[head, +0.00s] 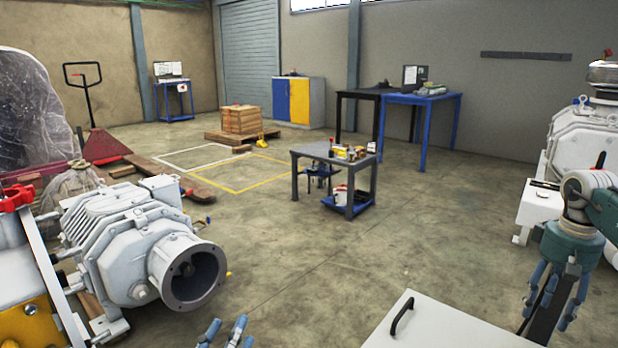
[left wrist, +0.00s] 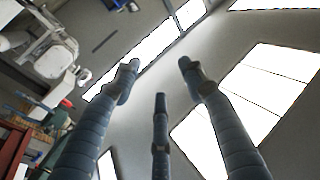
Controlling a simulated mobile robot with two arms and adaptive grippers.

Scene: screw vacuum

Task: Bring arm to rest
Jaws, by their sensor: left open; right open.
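My left gripper (head: 226,333) shows only as blue-grey fingertips at the bottom edge of the head view; its arm is out of frame. In the left wrist view the fingers of my left gripper (left wrist: 158,78) are spread apart with nothing between them, against wall, ceiling and bright windows. My right gripper (head: 556,298) hangs at the lower right of the head view, fingers downward, apart and empty. A white vacuum pump (head: 125,245) with a round open flange stands at left, beyond my left fingertips. A second white machine (head: 583,140) stands behind my right arm.
A light-grey cabinet top with a black handle (head: 402,316) lies at the bottom, between the grippers. A grey tool cart (head: 340,160) stands mid-floor. A yellow panel (head: 28,322) with a red knob is at far left. The concrete floor around the cart is largely clear.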

